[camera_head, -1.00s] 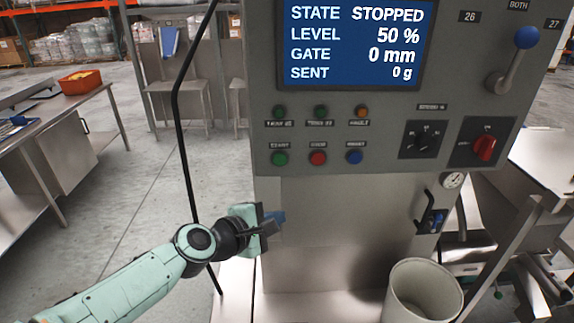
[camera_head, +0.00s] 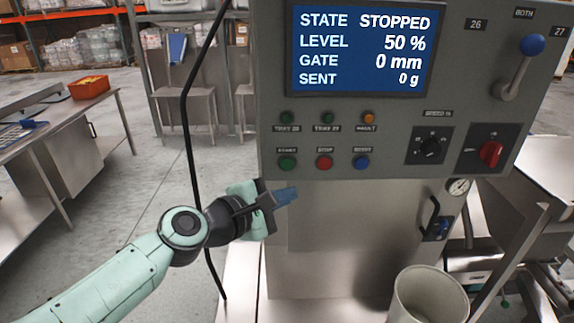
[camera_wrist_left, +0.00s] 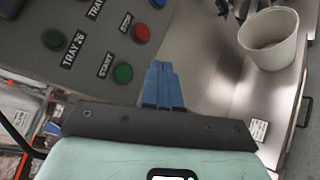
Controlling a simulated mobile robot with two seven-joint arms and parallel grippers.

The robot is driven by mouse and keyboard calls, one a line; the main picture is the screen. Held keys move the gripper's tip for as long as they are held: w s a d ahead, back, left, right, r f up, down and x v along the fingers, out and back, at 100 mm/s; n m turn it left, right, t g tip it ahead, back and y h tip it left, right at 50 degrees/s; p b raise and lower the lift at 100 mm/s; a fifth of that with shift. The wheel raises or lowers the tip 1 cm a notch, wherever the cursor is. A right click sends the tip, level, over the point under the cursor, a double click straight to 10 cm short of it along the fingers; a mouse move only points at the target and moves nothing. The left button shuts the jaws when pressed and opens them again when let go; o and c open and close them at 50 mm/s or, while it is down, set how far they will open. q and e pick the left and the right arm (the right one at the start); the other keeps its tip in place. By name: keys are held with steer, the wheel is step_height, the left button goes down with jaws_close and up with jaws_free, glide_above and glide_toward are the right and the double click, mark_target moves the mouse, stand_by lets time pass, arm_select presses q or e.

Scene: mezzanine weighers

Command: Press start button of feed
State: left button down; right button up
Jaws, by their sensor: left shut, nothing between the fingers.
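The green start button (camera_head: 288,163) sits at the lower left of the grey control panel (camera_head: 400,112), under a START label. The red stop button (camera_head: 325,163) and a blue button (camera_head: 362,162) are to its right. My left gripper (camera_head: 288,195) is shut and empty, below the start button and apart from it. In the left wrist view the blue fingertips (camera_wrist_left: 162,82) are together, with the start button (camera_wrist_left: 123,73) to their left and the stop button (camera_wrist_left: 141,33) above it. The screen (camera_head: 362,50) reads STATE STOPPED, LEVEL 50 %, GATE 0 mm. My right gripper is not in view.
A blue-knobbed lever (camera_head: 531,46) and a red rotary switch (camera_head: 491,153) are on the panel's right. A pale bin (camera_head: 428,297) stands below right. A black cable (camera_head: 187,120) hangs left of the panel. A steel table (camera_head: 90,140) is at left.

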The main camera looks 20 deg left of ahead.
mark_target(287, 164)
arm_select(q)
steer(key=w, duration=0.2)
steer(key=w+a, duration=0.1)
steer(key=w, duration=0.1)
steer(key=w+a+p, duration=0.1)
steer(key=w, duration=0.2)
stand_by(0.3)
steer(key=shift+w, duration=0.15)
stand_by(1.6)
steer(key=shift+w+a, duration=0.15)
steer(key=shift+w, duration=0.15)
steer(key=shift+w+a+p, duration=0.1)
steer(key=shift+w+p, duration=0.2)
steer(key=shift+w, duration=0.1)
stand_by(0.6)
steer(key=shift+s, duration=0.1)
steer(key=shift+s+d, duration=0.2)
steer(key=shift+s, duration=0.55)
